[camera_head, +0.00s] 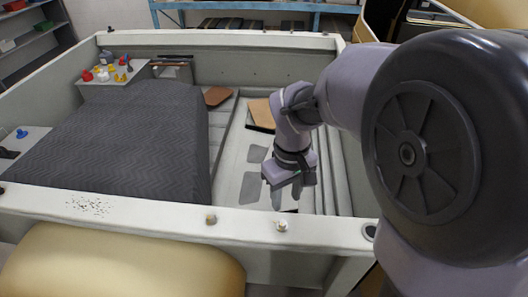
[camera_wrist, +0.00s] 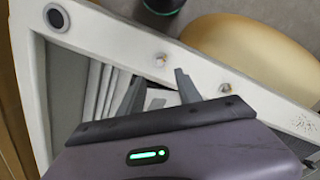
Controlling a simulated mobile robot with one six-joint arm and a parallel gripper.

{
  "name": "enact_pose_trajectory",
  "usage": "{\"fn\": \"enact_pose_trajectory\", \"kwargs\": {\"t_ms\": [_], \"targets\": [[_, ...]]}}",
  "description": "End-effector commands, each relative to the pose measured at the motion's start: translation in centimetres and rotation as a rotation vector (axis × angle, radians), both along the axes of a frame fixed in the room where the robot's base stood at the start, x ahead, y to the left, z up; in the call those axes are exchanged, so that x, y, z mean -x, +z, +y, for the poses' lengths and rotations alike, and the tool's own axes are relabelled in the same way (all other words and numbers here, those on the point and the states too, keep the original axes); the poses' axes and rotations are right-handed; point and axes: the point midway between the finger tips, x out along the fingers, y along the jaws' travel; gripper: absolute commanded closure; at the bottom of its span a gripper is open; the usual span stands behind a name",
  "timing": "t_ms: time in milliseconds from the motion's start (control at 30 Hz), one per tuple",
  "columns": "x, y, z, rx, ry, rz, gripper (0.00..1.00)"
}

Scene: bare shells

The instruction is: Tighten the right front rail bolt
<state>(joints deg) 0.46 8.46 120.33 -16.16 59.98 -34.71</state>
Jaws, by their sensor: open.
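The front rail (camera_head: 150,208) is a pale beam along the near side of the shell, and it also shows in the wrist view (camera_wrist: 110,38). Two small bolts stand on it. The right front rail bolt (camera_head: 282,225) is pale and lies nearer the rail's round hole; it shows in the wrist view (camera_wrist: 160,60) just beyond the fingertips. The left bolt (camera_head: 211,218) looks more tan, and shows in the wrist view (camera_wrist: 225,88). My gripper (camera_head: 287,197) is open and empty, above the shell's inside just behind the right bolt. In the wrist view its fingers (camera_wrist: 158,75) are apart, touching no bolt.
A dark quilted cover (camera_head: 120,140) fills the shell's left part. Small coloured items (camera_head: 105,72) stand on a ledge at the back left. A tan rounded seat (camera_head: 120,262) lies in front of the rail. A round hole (camera_head: 370,231) marks the rail's right end.

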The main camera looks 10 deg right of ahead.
Motion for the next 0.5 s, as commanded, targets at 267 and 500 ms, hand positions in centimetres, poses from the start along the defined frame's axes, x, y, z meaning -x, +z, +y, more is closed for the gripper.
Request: {"fn": "enact_pose_trajectory", "kwargs": {"t_ms": [267, 500], "targets": [[0.1, -8.2, 0.0, 0.000, -0.001, 0.003, 0.59], [0.0, -11.0, 0.0, 0.000, -0.002, 0.000, 0.59]]}}
